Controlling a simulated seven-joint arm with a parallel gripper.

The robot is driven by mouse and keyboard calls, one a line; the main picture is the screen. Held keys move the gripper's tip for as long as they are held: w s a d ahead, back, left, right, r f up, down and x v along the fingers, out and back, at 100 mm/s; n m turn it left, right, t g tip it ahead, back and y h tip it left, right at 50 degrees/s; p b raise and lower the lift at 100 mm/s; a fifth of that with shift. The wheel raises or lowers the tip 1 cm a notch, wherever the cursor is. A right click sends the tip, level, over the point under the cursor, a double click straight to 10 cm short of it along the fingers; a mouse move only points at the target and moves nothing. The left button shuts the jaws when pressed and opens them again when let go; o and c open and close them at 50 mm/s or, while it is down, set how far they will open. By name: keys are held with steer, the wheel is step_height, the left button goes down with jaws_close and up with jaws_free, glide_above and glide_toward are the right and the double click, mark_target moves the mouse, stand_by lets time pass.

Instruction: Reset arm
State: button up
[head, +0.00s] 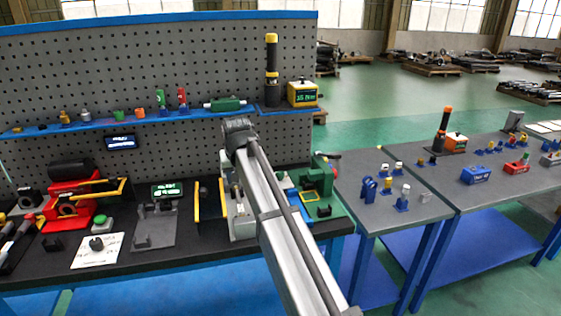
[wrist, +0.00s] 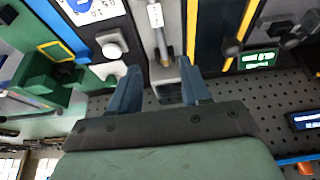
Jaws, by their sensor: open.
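My gripper (wrist: 160,88) is open in the wrist view, with its two blue-grey fingers apart. No held object shows between them. A light grey fixture (wrist: 168,72) with a metal rod (wrist: 158,35) lies beyond the fingertips. In the head view my arm reaches up from the bottom edge to the middle of the workbench, in front of the pegboard (head: 120,75). My fingers cannot be made out there. The grey fixture (head: 241,222) stands on the bench, partly hidden behind my arm.
A green machine (head: 318,182) stands right of the fixture, and a red machine (head: 68,195) at the left. A blue shelf (head: 60,127) carries small parts and a green cylinder (head: 224,104). Side tables (head: 390,221) at the right hold small blue stands. Open green floor lies behind them.

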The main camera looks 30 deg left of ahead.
steer(key=s+d+f+m+g+h, duration=0.1)
steer(key=s+d+f+g+h, duration=0.2)
steer(key=d+f, duration=2)
steer(key=s+d+f+m+g, duration=0.1)
steer(key=s+d+f+g, duration=0.25)
steer(key=d+f, duration=1.85)
steer(key=s+d+f+m+g, duration=0.1)
steer(key=s+d+f+m, duration=0.1)
steer(key=s+d+f, duration=0.3)
steer(key=s+d+f+m+g, duration=0.1)
steer(key=s+d+f+m, duration=0.1)
steer(key=s+d+f, duration=0.4)
steer(key=s+d+f+m+g, duration=0.1)
steer(key=s+d+f+m, duration=0.2)
steer(key=s+d, duration=1.1)
step_height(320, 180, down, 2)
steer(key=s, duration=0.2)
steer(key=shift+s+f, duration=0.2)
steer(key=shift+s, duration=0.15)
steer(key=shift+g, duration=0.25)
